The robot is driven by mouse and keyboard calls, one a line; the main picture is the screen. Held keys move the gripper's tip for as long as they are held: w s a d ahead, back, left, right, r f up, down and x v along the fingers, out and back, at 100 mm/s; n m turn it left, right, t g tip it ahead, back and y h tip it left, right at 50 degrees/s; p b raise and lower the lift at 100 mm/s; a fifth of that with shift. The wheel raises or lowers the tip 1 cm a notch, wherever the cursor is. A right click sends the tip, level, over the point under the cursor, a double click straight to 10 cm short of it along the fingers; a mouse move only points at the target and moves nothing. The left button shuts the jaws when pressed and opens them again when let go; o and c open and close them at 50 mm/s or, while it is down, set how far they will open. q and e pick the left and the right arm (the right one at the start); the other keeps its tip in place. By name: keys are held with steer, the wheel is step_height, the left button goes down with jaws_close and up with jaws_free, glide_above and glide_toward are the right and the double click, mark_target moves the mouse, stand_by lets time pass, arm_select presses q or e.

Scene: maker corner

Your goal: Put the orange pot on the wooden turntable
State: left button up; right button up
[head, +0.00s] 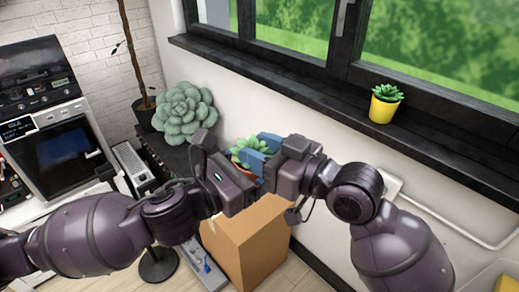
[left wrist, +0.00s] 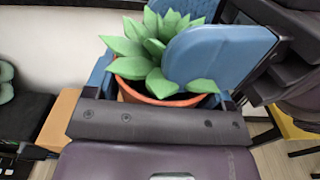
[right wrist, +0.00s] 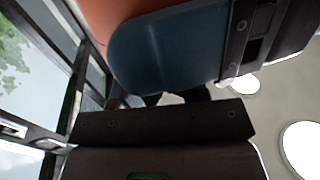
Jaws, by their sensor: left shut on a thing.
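The orange pot holds a green succulent (head: 247,152). The pot's orange wall and rim (left wrist: 160,97) show in the left wrist view between the blue fingers of my left gripper (left wrist: 160,88), which is shut on it. My right gripper (head: 264,145) is at the pot from the other side, and a large blue finger pad stands in front of the plant in the left wrist view. In the right wrist view the orange pot wall (right wrist: 115,12) is close, partly behind a blue pad. Whether the right fingers touch the pot is hidden. No wooden turntable is visible.
A cardboard box (head: 262,235) stands below the grippers. A yellow pot (head: 383,108) with a small succulent is on the dark window sill (head: 300,92). A large pale succulent (head: 183,115) sits on a black surface at the back. A machine (head: 60,150) stands at left.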

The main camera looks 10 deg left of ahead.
arm_select(q)
steer(key=shift+r, duration=0.1)
arm_select(e)
steer(key=c, duration=0.5)
arm_select(q)
steer(key=o, duration=0.7)
arm_select(e)
jaws_close()
arm_select(q)
steer(key=o, duration=0.5)
steer(key=shift+c, duration=0.2)
steer(key=shift+d, duration=0.1)
arm_select(e)
steer(key=shift+a, duration=0.1)
